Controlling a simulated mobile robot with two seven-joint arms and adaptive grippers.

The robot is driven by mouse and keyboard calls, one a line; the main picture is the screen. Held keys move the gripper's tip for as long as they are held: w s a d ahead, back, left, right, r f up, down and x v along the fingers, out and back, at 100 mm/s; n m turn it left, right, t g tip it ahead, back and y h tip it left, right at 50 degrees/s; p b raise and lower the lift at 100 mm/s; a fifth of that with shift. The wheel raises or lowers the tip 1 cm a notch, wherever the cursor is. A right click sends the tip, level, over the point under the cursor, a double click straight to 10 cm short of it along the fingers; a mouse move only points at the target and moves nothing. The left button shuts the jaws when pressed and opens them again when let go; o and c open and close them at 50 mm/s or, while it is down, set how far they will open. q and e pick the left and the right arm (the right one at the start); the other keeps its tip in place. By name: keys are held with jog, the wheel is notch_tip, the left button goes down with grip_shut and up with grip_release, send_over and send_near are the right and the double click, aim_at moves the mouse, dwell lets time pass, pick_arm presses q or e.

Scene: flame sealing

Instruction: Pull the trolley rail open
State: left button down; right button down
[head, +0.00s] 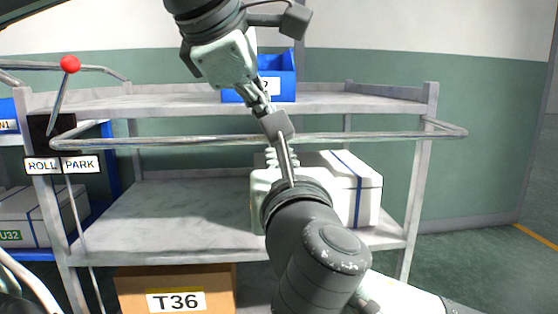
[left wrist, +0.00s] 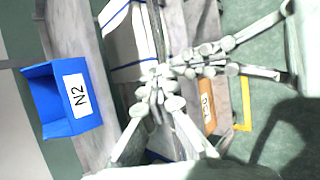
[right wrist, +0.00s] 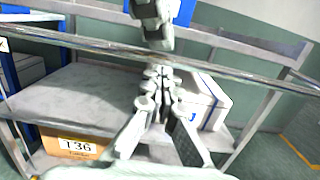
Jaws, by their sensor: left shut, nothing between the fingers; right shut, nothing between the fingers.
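The trolley rail (head: 370,137) is a grey metal bar running across the front of the trolley. It also crosses the right wrist view (right wrist: 80,44). My left gripper (head: 262,100) comes down from above, just over the rail; it is shut and empty. My right gripper (right wrist: 156,72) is shut and empty, its fingertips close to the rail's lower edge; whether they touch it I cannot tell. In the head view its arm and camera hide most of it. The left wrist view shows my left fingertips (left wrist: 160,78) close beside the right gripper's fingertips (left wrist: 190,66).
A blue N2 bin (head: 283,87) stands on the trolley's top shelf (head: 170,104). A white box with blue stripes (head: 352,185) sits on the middle shelf (head: 150,215). A T36 carton (head: 140,290) is below. A red-knobbed lever (head: 69,64) and ROLL/PARK labels (head: 80,165) are at left.

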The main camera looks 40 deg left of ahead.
notch_tip(320, 180, up, 2)
jog(key=shift+r, duration=0.15)
pick_arm(q)
jog(key=c, duration=2.3)
grip_release()
jog(key=shift+f, duration=0.1)
jog(key=o, duration=0.8)
jog(key=shift+f, duration=0.15)
jog(key=shift+c, duration=0.2)
